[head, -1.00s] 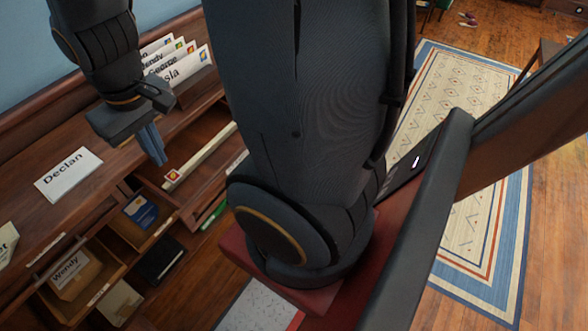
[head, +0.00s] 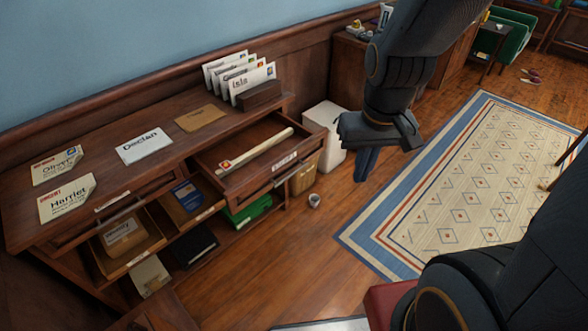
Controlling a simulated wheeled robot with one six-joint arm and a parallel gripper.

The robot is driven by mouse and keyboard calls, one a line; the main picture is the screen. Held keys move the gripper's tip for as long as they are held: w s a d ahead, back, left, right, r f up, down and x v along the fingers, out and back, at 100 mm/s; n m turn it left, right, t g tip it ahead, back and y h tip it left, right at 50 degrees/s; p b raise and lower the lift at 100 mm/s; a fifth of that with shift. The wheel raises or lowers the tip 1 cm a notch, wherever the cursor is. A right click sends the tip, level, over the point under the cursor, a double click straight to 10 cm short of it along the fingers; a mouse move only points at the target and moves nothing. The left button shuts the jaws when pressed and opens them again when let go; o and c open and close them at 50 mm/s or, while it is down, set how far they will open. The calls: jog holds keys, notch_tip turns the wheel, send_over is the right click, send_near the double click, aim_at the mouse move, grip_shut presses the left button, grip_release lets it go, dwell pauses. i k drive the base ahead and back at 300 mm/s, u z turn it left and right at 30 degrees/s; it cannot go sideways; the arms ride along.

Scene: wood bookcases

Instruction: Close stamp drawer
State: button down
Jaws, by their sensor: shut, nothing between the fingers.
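An open wooden drawer (head: 285,166) sticks out from the right part of the desk (head: 87,197). A long pale strip (head: 256,149) with a small coloured stamp-like mark at its left end lies in it. The drawer front has a white label, too small to read here. My gripper (head: 366,162) is shut and empty. In the picture it is to the right of the drawer front, apart from it, over the floor by a white box.
Upright letters (head: 240,78) stand in a rack at the desk's back, with flat envelopes (head: 145,146) on the top. Open floor and a patterned rug (head: 470,180) lie right.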

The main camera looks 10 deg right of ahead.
aim_at(265, 153)
jog(key=u, duration=0.55)
jog(key=i, duration=0.9)
jog(key=z, duration=0.3)
